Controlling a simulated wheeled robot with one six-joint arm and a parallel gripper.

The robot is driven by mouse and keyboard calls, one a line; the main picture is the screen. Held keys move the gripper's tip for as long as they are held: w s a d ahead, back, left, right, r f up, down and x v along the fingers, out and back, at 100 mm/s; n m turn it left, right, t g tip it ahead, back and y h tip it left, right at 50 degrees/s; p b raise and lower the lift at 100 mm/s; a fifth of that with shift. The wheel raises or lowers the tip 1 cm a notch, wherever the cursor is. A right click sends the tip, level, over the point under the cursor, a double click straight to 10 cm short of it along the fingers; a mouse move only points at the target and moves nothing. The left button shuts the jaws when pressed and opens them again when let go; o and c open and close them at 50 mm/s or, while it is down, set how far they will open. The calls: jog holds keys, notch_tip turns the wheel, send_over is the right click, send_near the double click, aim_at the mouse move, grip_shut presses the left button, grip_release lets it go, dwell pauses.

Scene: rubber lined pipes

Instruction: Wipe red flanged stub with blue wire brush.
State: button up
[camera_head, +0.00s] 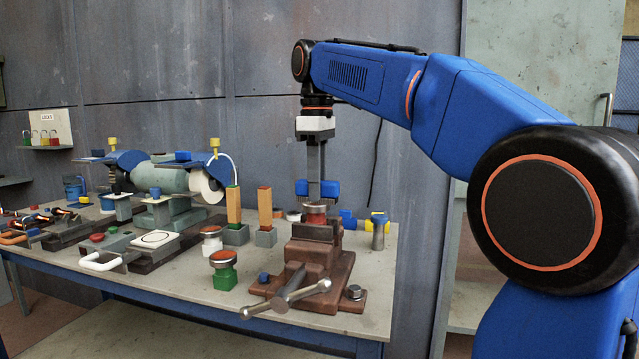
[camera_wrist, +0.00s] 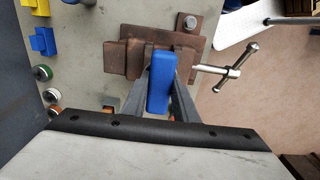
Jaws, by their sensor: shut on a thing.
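The blue wire brush (camera_head: 331,190) is held in my gripper (camera_head: 316,184), with its blue body showing on both sides of the fingers. In the wrist view the brush (camera_wrist: 161,82) lies lengthwise between my two grey fingers. The red flanged stub (camera_head: 316,209) appears to be the short red round piece at the top of the brown vise (camera_head: 318,258). The brush is directly above it, very close; I cannot tell whether they touch. In the wrist view the brush and fingers hide the stub, and the vise (camera_wrist: 190,25) shows around them.
The vise's T-shaped handle (camera_head: 284,299) sticks out toward the front. Two upright wooden-handled pieces (camera_head: 265,207) stand left of the vise, and a stub on a green base (camera_head: 224,278) is in front of them. A bench grinder (camera_head: 165,180) stands farther left. Yellow and blue pieces (camera_head: 378,218) are at right.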

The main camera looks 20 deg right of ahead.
jog(key=shift+s+a+f, duration=0.1)
jog(key=shift+s+a, duration=0.9)
jog(key=shift+s, duration=0.3)
jog(key=shift+w+a, duration=0.2)
jog(key=shift+a, duration=0.1)
jog(key=shift+w+d+r, duration=0.15)
jog(key=shift+w+d, duration=0.4)
jog(key=shift+w, duration=0.15)
jog(key=shift+w+d+r, duration=0.15)
jog(key=shift+w+d, duration=0.35)
jog(key=shift+w, duration=0.15)
jog(key=shift+w+d+f, duration=0.1)
jog(key=shift+w+d, duration=0.35)
jog(key=shift+w, duration=0.2)
jog(key=shift+w+d+f, duration=0.1)
jog(key=shift+w+d, duration=0.35)
jog(key=shift+w, duration=0.15)
jog(key=shift+f, duration=0.1)
jog(key=shift+s, duration=0.15)
